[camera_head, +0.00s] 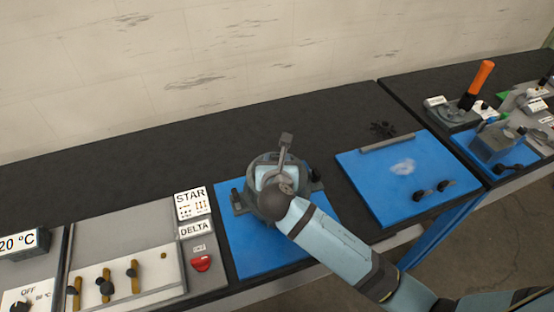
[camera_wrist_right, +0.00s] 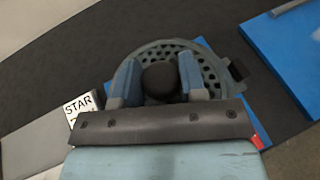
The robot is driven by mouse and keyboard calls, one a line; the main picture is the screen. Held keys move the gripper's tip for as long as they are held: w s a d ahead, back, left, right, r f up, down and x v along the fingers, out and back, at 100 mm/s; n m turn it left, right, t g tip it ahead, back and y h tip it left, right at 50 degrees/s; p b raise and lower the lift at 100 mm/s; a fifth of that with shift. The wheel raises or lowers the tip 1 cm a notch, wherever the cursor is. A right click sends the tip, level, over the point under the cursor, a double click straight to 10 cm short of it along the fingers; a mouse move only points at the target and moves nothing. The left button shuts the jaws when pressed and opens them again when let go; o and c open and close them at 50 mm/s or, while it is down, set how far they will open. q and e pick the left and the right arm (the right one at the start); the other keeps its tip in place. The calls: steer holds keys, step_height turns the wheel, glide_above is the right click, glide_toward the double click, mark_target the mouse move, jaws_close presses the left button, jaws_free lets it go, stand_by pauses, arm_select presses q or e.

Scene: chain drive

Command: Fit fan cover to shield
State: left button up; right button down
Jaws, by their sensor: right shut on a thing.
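The fan cover is a round grey dome with rows of holes (camera_wrist_right: 210,68) in the right wrist view, with a black round knob (camera_wrist_right: 160,82) in the middle. My right gripper (camera_wrist_right: 158,72) is shut on this knob, one blue finger on each side. In the head view my wrist hides most of the grey cover (camera_head: 261,159) above a blue mat. The shield cannot be made out under the cover, and I cannot tell whether the two touch. My left gripper is not in view.
The blue mat (camera_head: 249,252) lies on the dark bench. A switch panel with STAR and DELTA labels (camera_head: 192,204) stands to its left. A second blue mat (camera_head: 383,197) with small black parts lies to the right. Dark bench between the mats is clear.

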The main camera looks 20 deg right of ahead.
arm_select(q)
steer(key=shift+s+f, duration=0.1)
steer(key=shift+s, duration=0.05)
arm_select(e)
steer(key=shift+f, duration=0.25)
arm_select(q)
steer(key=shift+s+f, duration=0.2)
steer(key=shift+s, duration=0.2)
arm_select(e)
steer(key=c, duration=0.6)
jaws_free()
steer(key=shift+f, duration=0.15)
steer(key=shift+s, duration=0.1)
steer(key=shift+s+a, duration=0.1)
steer(key=shift+s, duration=0.1)
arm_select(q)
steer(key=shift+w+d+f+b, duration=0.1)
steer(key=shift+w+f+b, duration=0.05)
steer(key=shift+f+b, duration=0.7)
arm_select(e)
steer(key=v, duration=1.3)
steer(key=shift+r, duration=0.3)
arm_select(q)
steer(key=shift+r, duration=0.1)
arm_select(e)
steer(key=shift+s, duration=0.1)
